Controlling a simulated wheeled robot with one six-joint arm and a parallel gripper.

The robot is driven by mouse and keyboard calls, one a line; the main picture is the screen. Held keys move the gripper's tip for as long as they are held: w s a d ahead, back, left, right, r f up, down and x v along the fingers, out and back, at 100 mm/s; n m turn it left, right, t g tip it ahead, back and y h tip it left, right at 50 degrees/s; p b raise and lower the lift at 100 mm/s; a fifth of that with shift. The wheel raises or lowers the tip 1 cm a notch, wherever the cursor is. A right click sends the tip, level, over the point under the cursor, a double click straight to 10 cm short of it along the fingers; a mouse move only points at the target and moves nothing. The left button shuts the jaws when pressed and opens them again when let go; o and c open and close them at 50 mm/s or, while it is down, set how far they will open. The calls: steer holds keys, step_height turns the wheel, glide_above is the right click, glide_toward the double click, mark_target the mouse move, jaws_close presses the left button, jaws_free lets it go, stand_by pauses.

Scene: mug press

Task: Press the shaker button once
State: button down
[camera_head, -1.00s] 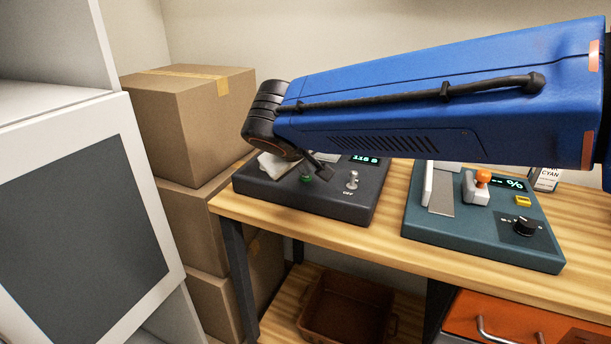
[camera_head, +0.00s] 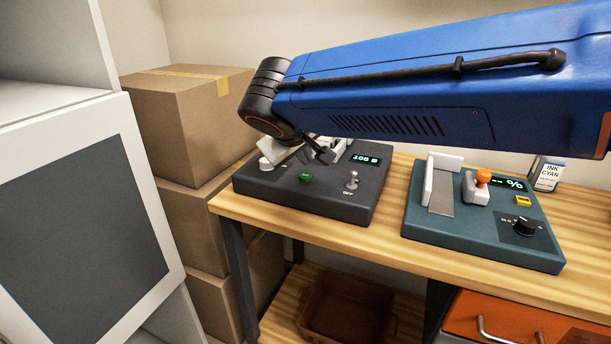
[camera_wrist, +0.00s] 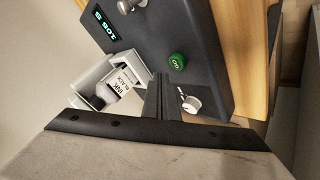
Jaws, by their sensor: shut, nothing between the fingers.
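The dark grey shaker box (camera_head: 340,201) stands at the left end of the wooden bench. Its green button (camera_head: 306,177) is on the front of its top; in the wrist view the button (camera_wrist: 177,61) reads "GO" and is unobstructed. My gripper (camera_head: 327,156) is shut and empty, above the box and behind the button in the head view. In the wrist view my fingertips (camera_wrist: 160,80) are beside the button, apart from it in the picture. A bottle labelled "INK BLACK" (camera_wrist: 122,82) sits in a white clamp (camera_wrist: 92,82). The shaker display (camera_head: 365,160) is lit.
A white knob (camera_head: 265,164) and a toggle switch (camera_head: 352,179) marked "OFF" flank the button. A teal device (camera_head: 470,236) with an orange-tipped lever stands to the right, with bare bench between. Cardboard boxes (camera_head: 190,125) are stacked at left.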

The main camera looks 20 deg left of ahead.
mark_target(304, 178)
steer(key=shift+r, duration=1.9)
